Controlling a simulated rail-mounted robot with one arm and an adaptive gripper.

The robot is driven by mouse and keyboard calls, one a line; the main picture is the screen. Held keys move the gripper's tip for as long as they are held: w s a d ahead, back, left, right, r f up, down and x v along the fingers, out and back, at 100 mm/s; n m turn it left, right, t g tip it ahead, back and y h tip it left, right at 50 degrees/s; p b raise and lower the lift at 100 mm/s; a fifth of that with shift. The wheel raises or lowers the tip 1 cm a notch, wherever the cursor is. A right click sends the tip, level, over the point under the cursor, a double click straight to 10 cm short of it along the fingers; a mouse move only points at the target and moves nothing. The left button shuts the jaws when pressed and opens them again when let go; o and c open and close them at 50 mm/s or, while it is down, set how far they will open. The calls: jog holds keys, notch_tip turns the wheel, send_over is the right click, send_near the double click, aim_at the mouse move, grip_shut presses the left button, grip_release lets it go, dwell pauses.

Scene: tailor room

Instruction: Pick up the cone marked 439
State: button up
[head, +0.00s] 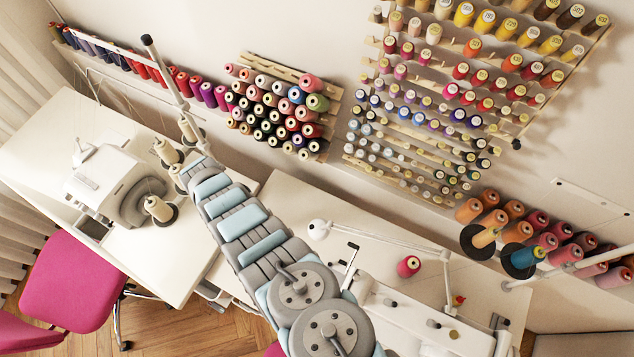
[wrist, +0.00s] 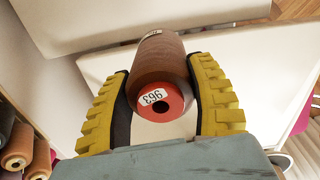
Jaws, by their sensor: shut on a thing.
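My gripper (wrist: 162,72) shows in the wrist view, with a yellow ribbed finger on each side. It is shut on a brown thread cone (wrist: 160,58), held between the dark inner pads. The cone's red base faces the camera, with a dark centre hole and a white label that seems to read 963, turned in the picture. I cannot make out a label reading 439 in either view. In the head view my gripper and the held cone cannot be made out.
A wall rack (head: 440,120) holds many spools. A lone red cone (head: 409,266) stands on the right table among white machine parts. A sewing machine (head: 120,190) stands on the left table. More cones sit on a rack at the wrist view's lower left (wrist: 18,150).

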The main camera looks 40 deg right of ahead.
jog(key=shift+d+f, duration=0.15)
jog(key=shift+d, duration=0.35)
jog(key=shift+d+f, duration=0.15)
jog(key=shift+d, duration=0.35)
jog(key=shift+s+d, duration=0.2)
jog(key=shift+d, duration=0.05)
jog(key=shift+d+f, duration=0.15)
jog(key=shift+f, duration=0.05)
jog(key=shift+s+d+f, duration=0.1)
jog(key=shift+s+d, duration=0.1)
jog(key=shift+d, duration=0.35)
jog(key=shift+s+d+f, duration=0.1)
jog(key=shift+s+d, duration=0.05)
jog(key=shift+d, duration=0.35)
dwell(1.1)
jog(key=shift+s+d+f, duration=0.1)
jog(key=shift+d, duration=0.15)
jog(key=shift+s+d, duration=0.1)
jog(key=shift+d, duration=0.2)
jog(key=shift+d+f, duration=0.1)
jog(key=shift+d, duration=0.15)
dwell(0.4)
jog(key=shift+s, duration=0.15)
